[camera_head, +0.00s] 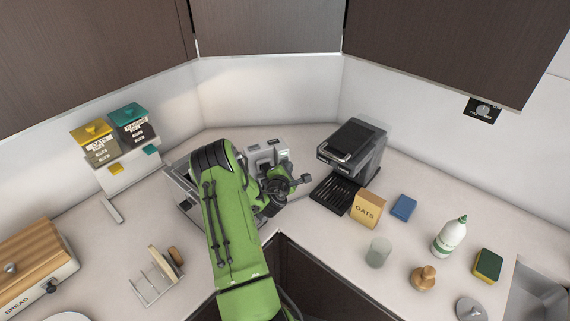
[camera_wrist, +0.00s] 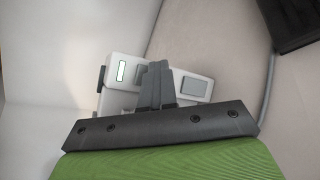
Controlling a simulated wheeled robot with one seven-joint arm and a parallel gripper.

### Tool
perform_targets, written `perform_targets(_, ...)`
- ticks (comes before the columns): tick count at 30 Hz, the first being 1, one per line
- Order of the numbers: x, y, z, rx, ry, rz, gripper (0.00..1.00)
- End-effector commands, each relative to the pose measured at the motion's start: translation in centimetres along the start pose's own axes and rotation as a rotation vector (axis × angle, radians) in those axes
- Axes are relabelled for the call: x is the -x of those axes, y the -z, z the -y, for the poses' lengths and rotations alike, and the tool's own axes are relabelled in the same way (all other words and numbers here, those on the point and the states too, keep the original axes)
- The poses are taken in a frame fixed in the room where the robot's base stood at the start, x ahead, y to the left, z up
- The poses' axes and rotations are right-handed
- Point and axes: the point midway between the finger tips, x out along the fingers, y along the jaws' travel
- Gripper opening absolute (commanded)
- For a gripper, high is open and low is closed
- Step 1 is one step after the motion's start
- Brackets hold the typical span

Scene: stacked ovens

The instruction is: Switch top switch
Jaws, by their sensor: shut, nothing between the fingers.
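A white device (camera_wrist: 115,100) with grey square switches stands in front of my gripper in the wrist view. One grey switch (camera_wrist: 194,87) lies to the right of my fingers and another (camera_wrist: 139,73) to their left. A pale narrow rectangle (camera_wrist: 121,71) is at the far left of its face. In the head view the device (camera_head: 268,149) is in the back corner of the counter, partly behind my arm. My gripper (camera_wrist: 155,68) is shut and empty. Its fingers overlap the device between the two switches and hide part of it; I cannot tell whether they touch it.
A black coffee machine (camera_head: 353,148) with a dark tray (camera_head: 334,195) stands to the right. Canisters (camera_head: 130,122), a toast rack (camera_head: 157,278) and a bread box (camera_head: 35,268) are left.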

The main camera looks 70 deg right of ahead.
Motion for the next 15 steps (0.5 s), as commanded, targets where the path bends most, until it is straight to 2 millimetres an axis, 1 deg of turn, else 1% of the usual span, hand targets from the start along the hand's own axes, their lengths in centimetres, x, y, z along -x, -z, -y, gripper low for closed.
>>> perform_targets(1, -0.14, 0.24, -0.63, -0.007, -0.017, -0.004, 0.00)
perform_targets(2, -0.13, 0.24, -0.63, -0.007, -0.017, -0.004, 0.00)
perform_targets(10, 0.55, -0.09, 0.03, -0.005, -0.016, -0.004, 0.00)
perform_targets(15, 0.63, -0.18, 0.16, -0.005, -0.012, -0.003, 0.00)
